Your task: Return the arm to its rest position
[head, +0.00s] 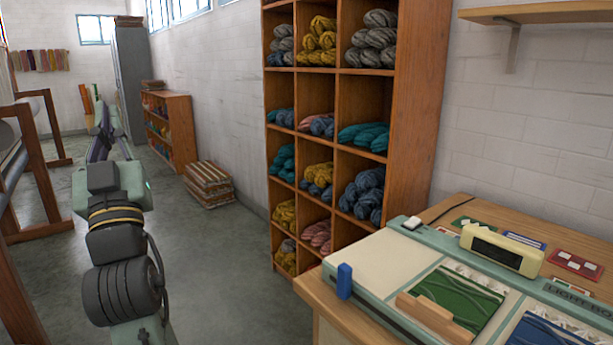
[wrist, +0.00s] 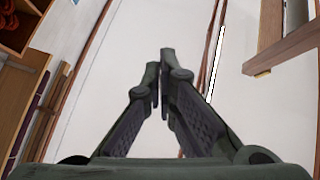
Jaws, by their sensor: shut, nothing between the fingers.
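My arm (head: 122,240) rises at the left of the head view, over the grey floor and clear of the work table. It reaches away from the camera, and its far end looks small and hard to make out there. In the wrist view my gripper (wrist: 161,70) is shut, its two dark fingers meeting at the tips with nothing between them. Behind the fingers is a pale, blank surface, and no object touches them.
A wooden cubby shelf (head: 328,80) of wool skeins stands right of my arm. A work table (head: 318,290) with a light box fills the lower right. A wooden frame (head: 45,165) stands close on the left. Striped crates (head: 208,184) sit farther back. Floor between is open.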

